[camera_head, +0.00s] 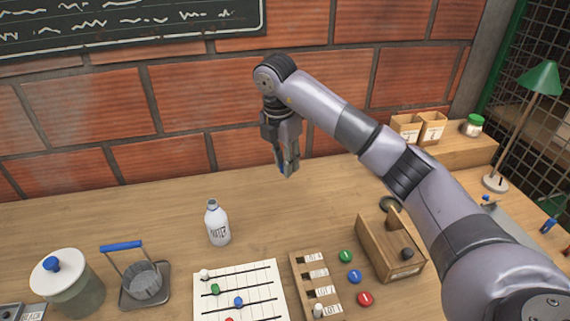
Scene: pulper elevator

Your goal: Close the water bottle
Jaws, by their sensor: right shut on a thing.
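My left gripper is not in view.
A jar with a blue-knobbed lid (60,264) and a blue-handled metal basket (145,281) stand left of the bottle. The bench behind the bottle is clear.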

